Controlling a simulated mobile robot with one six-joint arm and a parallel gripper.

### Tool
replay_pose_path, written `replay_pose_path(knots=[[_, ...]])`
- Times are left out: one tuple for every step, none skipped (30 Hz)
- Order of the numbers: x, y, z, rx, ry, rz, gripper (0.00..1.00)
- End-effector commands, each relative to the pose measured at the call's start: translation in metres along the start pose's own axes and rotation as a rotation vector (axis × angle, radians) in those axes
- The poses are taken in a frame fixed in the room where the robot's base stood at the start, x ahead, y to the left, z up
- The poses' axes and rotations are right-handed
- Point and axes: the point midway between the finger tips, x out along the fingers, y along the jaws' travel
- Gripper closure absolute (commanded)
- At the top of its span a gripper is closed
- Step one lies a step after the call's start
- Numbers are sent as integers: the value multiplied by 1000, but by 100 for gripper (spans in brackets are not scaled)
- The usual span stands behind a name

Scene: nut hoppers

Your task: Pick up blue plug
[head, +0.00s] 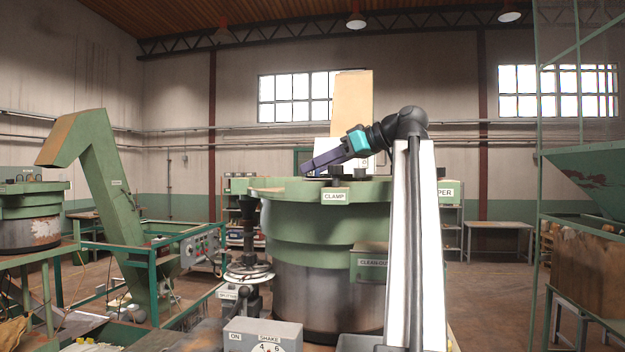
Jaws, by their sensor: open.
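My gripper (308,169) is at the end of my arm, tilted down to the left, with dark purple fingers past a teal band. It is over the top of the large green round hopper (325,230) labelled CLAMP, close to its upper surface. I take its jaws as open, but the gap between them is hard to make out from the side. I cannot make out a blue plug in this view. The far part of the hopper top and whatever is in it are hidden by the rim and my arm.
A grey control box (262,335) marked ON and SHAKE stands in front of the hopper. A black-handled post (248,225) stands at its left. A green inclined conveyor (120,205) is farther left. A green funnel hopper (595,175) stands at the right.

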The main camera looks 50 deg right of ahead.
Motion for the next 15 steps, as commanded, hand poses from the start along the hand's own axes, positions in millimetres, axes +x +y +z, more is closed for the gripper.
replay_pose_path(knots=[[4,-2,-1,0,-1,-2,49],[7,-2,-1,0,0,-2,49],[12,-1,-1,1,0,-1,49],[14,-1,-1,1,0,-1,49],[17,-1,-1,0,0,-1,49],[20,-1,-1,0,0,-2,49],[22,-1,-1,0,0,-2,49],[24,-1,-1,0,0,-2,49],[25,-1,0,0,0,-1,49],[26,-1,0,0,0,-1,49],[27,-1,0,0,0,-1,49],[27,-1,0,0,0,0,49],[27,-1,0,0,0,0,49],[27,0,0,0,0,0,49],[27,0,0,0,0,0,49]])
